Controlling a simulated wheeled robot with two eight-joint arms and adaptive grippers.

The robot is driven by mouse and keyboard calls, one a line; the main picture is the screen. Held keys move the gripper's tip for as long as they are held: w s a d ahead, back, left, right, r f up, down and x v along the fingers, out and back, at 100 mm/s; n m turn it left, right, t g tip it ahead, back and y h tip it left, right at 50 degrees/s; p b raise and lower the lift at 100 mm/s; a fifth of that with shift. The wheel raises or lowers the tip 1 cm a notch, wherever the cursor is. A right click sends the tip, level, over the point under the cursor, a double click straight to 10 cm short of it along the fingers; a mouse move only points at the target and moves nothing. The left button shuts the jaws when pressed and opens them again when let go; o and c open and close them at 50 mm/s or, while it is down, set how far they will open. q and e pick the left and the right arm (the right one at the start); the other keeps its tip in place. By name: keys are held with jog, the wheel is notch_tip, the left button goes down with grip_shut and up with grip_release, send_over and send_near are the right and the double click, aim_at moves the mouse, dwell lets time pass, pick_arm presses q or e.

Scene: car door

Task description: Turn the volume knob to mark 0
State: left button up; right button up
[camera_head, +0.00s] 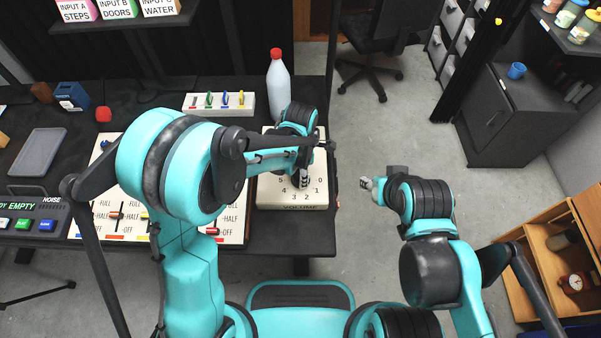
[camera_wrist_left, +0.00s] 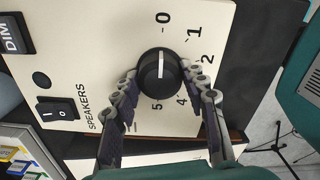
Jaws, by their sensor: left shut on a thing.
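The black volume knob (camera_wrist_left: 158,70) sits on a cream panel (camera_wrist_left: 250,60) with printed marks. In the left wrist view its white line points up, toward the 0 mark (camera_wrist_left: 164,18). Marks 1, 2, 4 and 5 also show around it; 3 is hidden by a finger. My left gripper (camera_wrist_left: 160,78) is shut on the knob, one finger at each side. In the head view the volume panel (camera_head: 265,195) lies under my left gripper (camera_head: 304,178), which mostly hides the knob. My right gripper (camera_head: 366,184) hangs over the floor, right of the table, away from the panel.
A white bottle with a red cap (camera_head: 278,85) and a board of coloured levers (camera_head: 220,103) stand behind the volume panel. A slider panel (camera_head: 232,228) is to its left. A SPEAKERS switch (camera_wrist_left: 57,110) and a DIM button (camera_wrist_left: 15,33) are near the knob.

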pick_arm(q)
jog(key=o, duration=1.2)
jog(key=shift+c, duration=0.2)
notch_tip(320, 180, up, 12)
